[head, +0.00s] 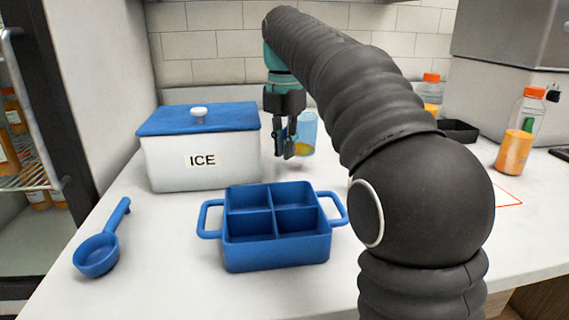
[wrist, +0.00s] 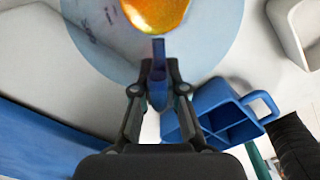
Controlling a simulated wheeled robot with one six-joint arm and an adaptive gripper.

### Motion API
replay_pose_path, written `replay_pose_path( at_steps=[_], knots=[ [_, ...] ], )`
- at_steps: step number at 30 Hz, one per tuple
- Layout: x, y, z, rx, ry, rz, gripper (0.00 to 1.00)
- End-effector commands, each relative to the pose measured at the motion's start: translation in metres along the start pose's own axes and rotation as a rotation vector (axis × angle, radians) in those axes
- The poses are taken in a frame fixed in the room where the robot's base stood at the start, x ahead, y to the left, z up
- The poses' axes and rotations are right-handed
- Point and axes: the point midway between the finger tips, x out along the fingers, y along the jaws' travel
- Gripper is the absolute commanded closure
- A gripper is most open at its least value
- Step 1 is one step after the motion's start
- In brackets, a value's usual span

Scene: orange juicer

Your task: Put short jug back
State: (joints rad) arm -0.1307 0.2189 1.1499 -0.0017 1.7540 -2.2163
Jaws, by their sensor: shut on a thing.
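The short jug (head: 308,128) is clear blue with a little orange juice in its bottom. In the head view it is behind and right of my gripper (head: 286,146), beside the ice box. In the wrist view the jug (wrist: 100,35) fills the top, seen from above, with its blue handle (wrist: 158,50) toward me. My gripper (wrist: 158,82) is shut on this handle. I cannot tell whether the jug's base touches the counter.
A white ICE box with a blue lid (head: 165,120) stands left of the jug. A blue four-compartment tray (head: 278,262) and a blue scoop (head: 97,254) are in front. Juice bottles (head: 515,148) and a black tray (head: 459,131) are at right.

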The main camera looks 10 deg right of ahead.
Motion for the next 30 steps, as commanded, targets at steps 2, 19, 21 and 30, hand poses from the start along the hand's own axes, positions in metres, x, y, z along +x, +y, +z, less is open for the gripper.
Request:
replay_pose_path(
  at_steps=[2,19,21,30],
  knots=[
    [0.006,0.001,-0.001,0.0,0.0,-0.001,1.0],
    [0.04,-0.001,-0.001,0.0,0.0,0.001,1.0],
    [0.041,-0.001,-0.001,0.0,0.0,0.0,1.0],
    [0.043,-0.001,-0.001,0.0,0.0,0.0,0.64]
  ],
)
